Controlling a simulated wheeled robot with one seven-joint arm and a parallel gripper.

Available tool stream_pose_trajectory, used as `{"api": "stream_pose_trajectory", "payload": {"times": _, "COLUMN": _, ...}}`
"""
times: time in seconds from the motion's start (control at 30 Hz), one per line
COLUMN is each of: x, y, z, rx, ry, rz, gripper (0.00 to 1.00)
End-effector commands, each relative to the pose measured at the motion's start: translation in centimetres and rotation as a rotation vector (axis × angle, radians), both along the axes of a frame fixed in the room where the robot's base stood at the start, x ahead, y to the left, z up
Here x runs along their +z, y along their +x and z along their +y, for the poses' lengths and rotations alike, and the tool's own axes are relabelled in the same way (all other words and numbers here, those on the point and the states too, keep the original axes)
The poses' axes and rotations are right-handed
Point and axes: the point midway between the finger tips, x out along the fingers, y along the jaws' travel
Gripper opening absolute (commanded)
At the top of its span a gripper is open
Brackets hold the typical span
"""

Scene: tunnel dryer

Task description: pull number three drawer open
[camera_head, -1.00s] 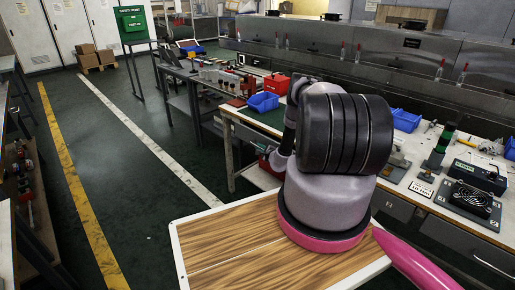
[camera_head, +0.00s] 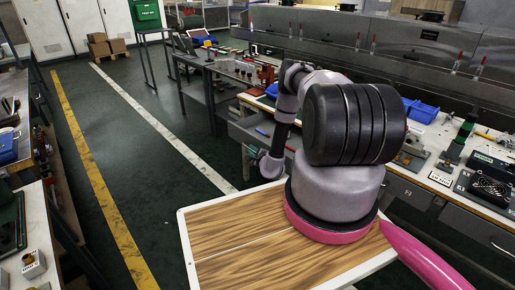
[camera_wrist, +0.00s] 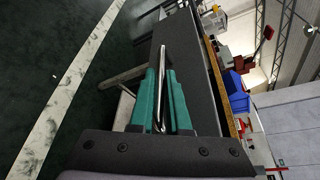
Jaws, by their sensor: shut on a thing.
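I cannot read a number on the drawer.
The bench top carries blue bins (camera_head: 421,110) and equipment, including a black fan unit (camera_head: 487,187). Another cluttered bench (camera_head: 40,235) stands at the left. Between them lies open dark floor with a yellow line (camera_head: 100,185) and a white line (camera_head: 160,130).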

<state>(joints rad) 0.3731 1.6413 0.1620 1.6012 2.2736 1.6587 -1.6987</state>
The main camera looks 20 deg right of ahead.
Motion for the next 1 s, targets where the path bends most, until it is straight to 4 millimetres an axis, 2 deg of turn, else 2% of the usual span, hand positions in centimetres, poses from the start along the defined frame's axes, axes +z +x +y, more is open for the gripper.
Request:
{"api": "stream_pose_trajectory", "payload": {"times": 0.17, "x": -0.13, "y": -0.37, "z": 0.65, "rx": -0.001, "ry": 0.000, "rz": 0.003, "gripper": 0.00}}
{"api": "stream_pose_trajectory", "payload": {"times": 0.5, "x": -0.13, "y": -0.38, "z": 0.71, "rx": -0.001, "ry": 0.000, "rz": 0.003, "gripper": 0.00}}
{"api": "stream_pose_trajectory", "payload": {"times": 0.53, "x": -0.12, "y": -0.38, "z": 0.71, "rx": -0.001, "ry": 0.000, "rz": 0.003, "gripper": 0.23}}
{"api": "stream_pose_trajectory", "payload": {"times": 0.6, "x": -0.12, "y": -0.36, "z": 0.70, "rx": -0.001, "ry": 0.000, "rz": 0.003, "gripper": 0.45}}
{"api": "stream_pose_trajectory", "payload": {"times": 0.9, "x": -0.04, "y": -0.34, "z": 0.71, "rx": 0.000, "ry": 0.000, "rz": 0.001, "gripper": 0.45}}
{"api": "stream_pose_trajectory", "payload": {"times": 1.0, "x": 0.04, "y": -0.91, "z": 0.74, "rx": 0.002, "ry": 0.000, "rz": 0.003, "gripper": 0.45}}
